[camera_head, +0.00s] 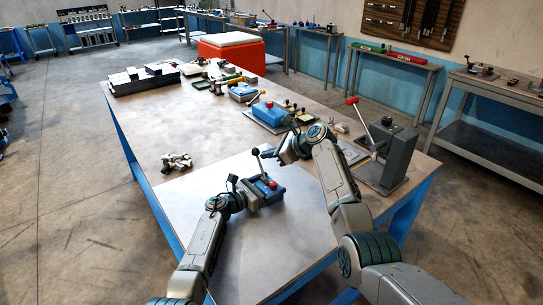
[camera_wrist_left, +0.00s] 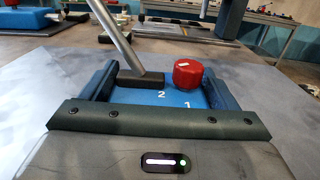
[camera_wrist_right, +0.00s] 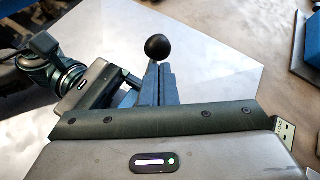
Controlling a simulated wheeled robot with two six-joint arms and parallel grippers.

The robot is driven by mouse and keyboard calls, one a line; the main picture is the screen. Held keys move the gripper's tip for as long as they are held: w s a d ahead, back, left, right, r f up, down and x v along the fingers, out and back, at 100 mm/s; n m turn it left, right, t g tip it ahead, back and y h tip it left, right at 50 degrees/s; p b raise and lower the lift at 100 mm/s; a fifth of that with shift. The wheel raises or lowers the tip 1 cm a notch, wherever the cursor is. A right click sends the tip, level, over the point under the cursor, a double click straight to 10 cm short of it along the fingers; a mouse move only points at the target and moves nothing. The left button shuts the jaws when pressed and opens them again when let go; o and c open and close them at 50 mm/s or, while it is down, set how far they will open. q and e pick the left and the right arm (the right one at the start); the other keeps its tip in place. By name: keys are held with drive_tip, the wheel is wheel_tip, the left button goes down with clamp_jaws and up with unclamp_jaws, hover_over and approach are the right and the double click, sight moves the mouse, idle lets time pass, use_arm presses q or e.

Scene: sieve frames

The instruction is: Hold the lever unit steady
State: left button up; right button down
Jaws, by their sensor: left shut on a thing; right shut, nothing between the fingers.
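The lever unit (camera_head: 269,195) is a blue box on the near part of the table, with a red knob (camera_wrist_left: 188,73) and a metal lever (camera_wrist_left: 118,40) on top. The numbers 1 and 2 show on its top in the left wrist view. My left gripper (camera_head: 252,193) is shut on the lever unit, one finger along each side. The lever stands tilted and ends in a black ball (camera_wrist_right: 157,47). My right gripper (camera_wrist_right: 158,88) is shut and empty close to the ball; I cannot tell whether its fingertips touch it.
A grey stand with a red-tipped lever (camera_head: 392,155) is at the right edge of the table. A second blue unit (camera_head: 270,113) lies behind my right gripper. Pale parts (camera_head: 176,161) lie to the left. The table (camera_head: 190,205) is clear around the lever unit's left side.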

use_arm(q)
drive_tip(key=shift+d, duration=0.1)
use_arm(e)
drive_tip(key=shift+s+r, duration=0.15)
use_arm(q)
drive_tip(key=o, duration=1.6)
use_arm(e)
drive_tip(key=d+f+v, duration=0.1)
drive_tip(key=f+v, duration=0.1)
drive_tip(key=v, duration=1.2)
drive_tip(key=shift+s+d+f, duration=0.15)
drive_tip(key=shift+s+f, duration=0.1)
drive_tip(key=shift+s, duration=0.05)
